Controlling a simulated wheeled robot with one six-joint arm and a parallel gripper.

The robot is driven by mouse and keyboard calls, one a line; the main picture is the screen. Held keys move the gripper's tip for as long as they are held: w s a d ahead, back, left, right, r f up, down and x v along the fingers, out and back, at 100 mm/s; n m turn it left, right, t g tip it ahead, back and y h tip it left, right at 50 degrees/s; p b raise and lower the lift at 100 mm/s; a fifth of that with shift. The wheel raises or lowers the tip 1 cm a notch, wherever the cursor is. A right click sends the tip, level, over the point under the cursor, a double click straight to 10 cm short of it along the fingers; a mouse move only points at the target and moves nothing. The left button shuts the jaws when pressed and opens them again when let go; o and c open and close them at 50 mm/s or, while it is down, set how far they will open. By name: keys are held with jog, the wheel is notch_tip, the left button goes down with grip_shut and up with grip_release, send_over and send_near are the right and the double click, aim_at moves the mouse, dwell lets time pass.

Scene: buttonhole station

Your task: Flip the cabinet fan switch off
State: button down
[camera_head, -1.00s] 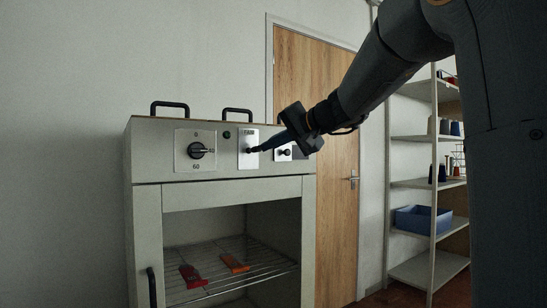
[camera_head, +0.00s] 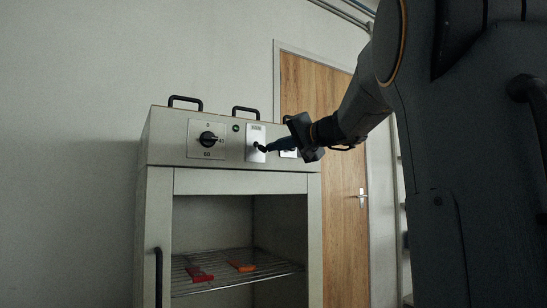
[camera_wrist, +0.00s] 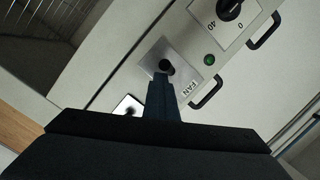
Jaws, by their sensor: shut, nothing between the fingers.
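The fan switch (camera_wrist: 166,66) is a black toggle on a silver plate marked FAN (camera_wrist: 186,62), on the front panel of the grey cabinet (camera_head: 160,150). In the head view the same plate (camera_head: 255,136) sits right of the timer dial. My gripper (camera_head: 268,149) is shut and empty, its tips at the toggle. In the wrist view the closed fingers (camera_wrist: 162,84) reach the toggle's lower side; I cannot tell whether they touch. The fingers partly cover the switch in the head view.
A timer dial (camera_head: 208,139) and a green lamp (camera_wrist: 209,59) are beside the plate. A second switch plate (camera_wrist: 128,109) is on the other side, partly behind my gripper. Black handles (camera_head: 185,102) stand on top. A wire rack (camera_head: 220,268) inside holds red and orange pieces.

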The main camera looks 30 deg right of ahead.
jog(key=s+d+p, duration=0.1)
jog(key=s+d, duration=0.5)
jog(key=s, duration=0.3)
jog(key=shift+s+f, duration=0.4)
jog(key=shift+f, duration=0.05)
jog(key=shift+d, duration=0.1)
dwell(0.3)
